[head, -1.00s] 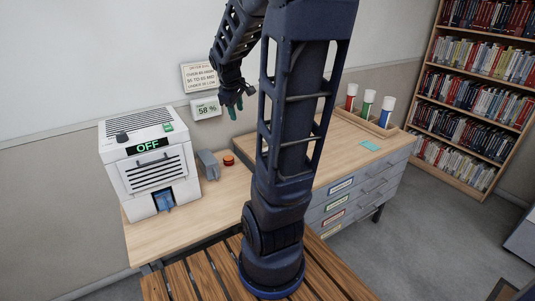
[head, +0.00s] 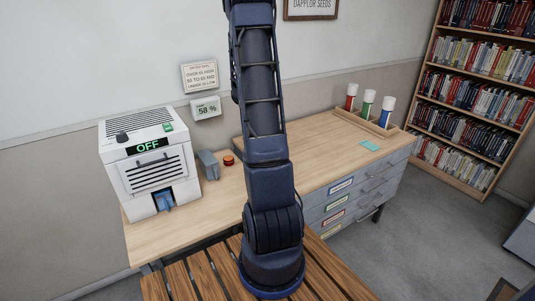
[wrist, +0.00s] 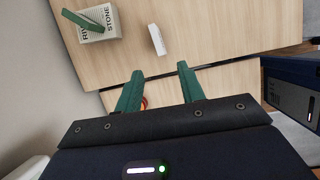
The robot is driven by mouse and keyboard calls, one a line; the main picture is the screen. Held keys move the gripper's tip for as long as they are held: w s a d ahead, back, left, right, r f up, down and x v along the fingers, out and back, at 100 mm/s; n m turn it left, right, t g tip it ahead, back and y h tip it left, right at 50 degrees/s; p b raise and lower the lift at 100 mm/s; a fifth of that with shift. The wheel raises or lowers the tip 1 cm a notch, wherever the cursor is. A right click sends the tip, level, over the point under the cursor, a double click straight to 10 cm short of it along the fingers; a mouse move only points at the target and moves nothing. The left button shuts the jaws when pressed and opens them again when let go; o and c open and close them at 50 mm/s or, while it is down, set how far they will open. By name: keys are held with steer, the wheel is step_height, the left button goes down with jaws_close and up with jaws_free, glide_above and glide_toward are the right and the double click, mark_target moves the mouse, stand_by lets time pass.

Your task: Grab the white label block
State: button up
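A small white block (wrist: 157,39), likely the label block, lies on the light wood surface in the wrist view, and no writing on it is readable. My gripper (wrist: 160,69) is open and empty, with its two green fingers apart. In that view the block lies beyond the fingertips, roughly in line with the gap between them, and is not touched. In the head view my arm stands in front of the tables, and neither the block nor my gripper can be seen.
A lettered box (wrist: 98,24) with a green piece on it lies left of the block. A white machine reading OFF (head: 150,165), a grey object (head: 208,165) and a red button (head: 229,160) stand on the lower table. Coloured tubes (head: 368,107) stand at the right.

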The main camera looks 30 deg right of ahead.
steer(key=shift+n, duration=0.8)
steer(key=shift+w+d+x, duration=0.1)
steer(key=shift+w+x, duration=0.1)
steer(key=shift+x, duration=3.65)
steer(key=shift+w+d+x, duration=0.1)
steer(key=shift+w+x, duration=0.05)
steer(key=shift+x, duration=3.7)
steer(key=shift+r, duration=0.15)
jaws_close()
